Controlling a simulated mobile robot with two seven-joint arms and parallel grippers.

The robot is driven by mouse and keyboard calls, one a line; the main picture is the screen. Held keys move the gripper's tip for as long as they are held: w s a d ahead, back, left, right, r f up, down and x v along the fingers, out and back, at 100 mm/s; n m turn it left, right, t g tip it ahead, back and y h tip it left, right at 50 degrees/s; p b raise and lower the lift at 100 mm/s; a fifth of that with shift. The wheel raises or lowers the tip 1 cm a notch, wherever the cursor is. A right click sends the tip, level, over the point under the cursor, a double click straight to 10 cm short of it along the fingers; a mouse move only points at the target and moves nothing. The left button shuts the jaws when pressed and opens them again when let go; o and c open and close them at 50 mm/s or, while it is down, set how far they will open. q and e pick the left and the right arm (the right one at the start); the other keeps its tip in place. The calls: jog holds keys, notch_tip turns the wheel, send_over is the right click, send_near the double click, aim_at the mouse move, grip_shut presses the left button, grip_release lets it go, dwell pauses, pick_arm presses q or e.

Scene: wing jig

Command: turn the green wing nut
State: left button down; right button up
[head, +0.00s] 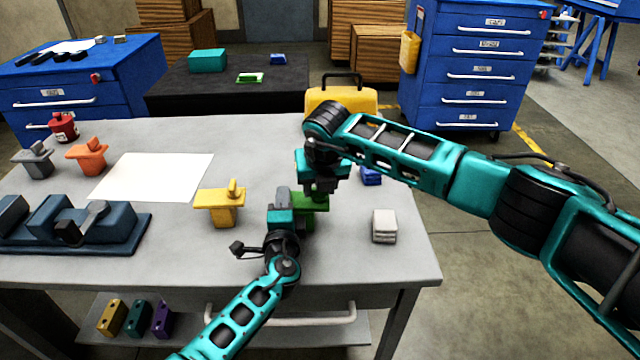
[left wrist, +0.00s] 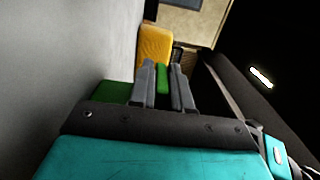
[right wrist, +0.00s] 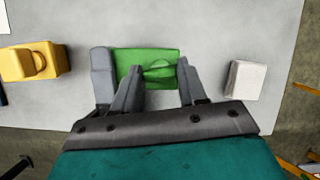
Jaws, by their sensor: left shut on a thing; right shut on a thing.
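The green block (head: 316,203) stands near the front right of the grey bench, with a small green wing nut (right wrist: 158,70) on its top. My left gripper (head: 283,203) comes in from the front and is shut on the block's left end. In the left wrist view, green shows between its fingers (left wrist: 163,84). My right gripper (head: 320,188) points down from above and is shut on the wing nut, with one finger on either side in the right wrist view (right wrist: 160,82). In the head view the wing nut is hidden behind my right gripper.
A yellow piece (head: 220,203) with an upright tab stands left of my left gripper. White blocks (head: 384,226) lie to the right and a blue part (head: 371,176) behind. A yellow case (head: 341,101) is at the back. A dark blue fixture (head: 80,232) is far left.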

jog(key=shift+m+h, duration=0.4)
jog(key=shift+m, duration=0.6)
jog(key=o, duration=1.1)
jog(key=v, duration=1.2)
pick_arm(q)
jog(key=c, duration=1)
grip_release()
pick_arm(e)
jog(key=shift+a, duration=0.1)
